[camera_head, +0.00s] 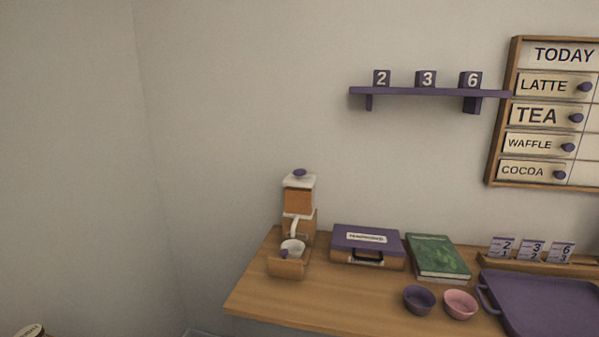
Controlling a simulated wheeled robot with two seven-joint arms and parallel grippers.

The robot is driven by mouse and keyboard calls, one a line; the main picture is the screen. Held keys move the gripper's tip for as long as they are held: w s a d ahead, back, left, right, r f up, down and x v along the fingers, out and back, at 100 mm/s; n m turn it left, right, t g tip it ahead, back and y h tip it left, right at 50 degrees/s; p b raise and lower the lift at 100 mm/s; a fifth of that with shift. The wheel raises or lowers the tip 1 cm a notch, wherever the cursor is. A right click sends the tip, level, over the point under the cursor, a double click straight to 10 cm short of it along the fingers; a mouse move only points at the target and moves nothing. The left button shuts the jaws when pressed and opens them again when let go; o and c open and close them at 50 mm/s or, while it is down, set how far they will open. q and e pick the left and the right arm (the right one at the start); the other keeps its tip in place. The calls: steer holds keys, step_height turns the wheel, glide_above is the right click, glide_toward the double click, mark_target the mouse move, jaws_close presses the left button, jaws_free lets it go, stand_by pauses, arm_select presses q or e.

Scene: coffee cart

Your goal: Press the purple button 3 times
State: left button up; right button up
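A small coffee machine (299,197) with an orange-brown body and white parts stands at the back left of the wooden counter. A rounded purple piece (299,172) sits on its white top; I cannot tell whether it is a button or a knob. A white cup (292,248) is at the machine's front, with a small purple spot (284,254) near it. Round purple knobs (584,87) show on the menu board's strips. Neither of my grippers is in view.
The wooden counter (270,303) holds a purple-lidded case (367,243), a green book (438,255), a purple bowl (419,299), a pink bowl (460,304) and a purple tray (540,300). Number cards (532,251) stand behind the tray. A purple shelf (430,92) holds number blocks. The counter's front left is bare.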

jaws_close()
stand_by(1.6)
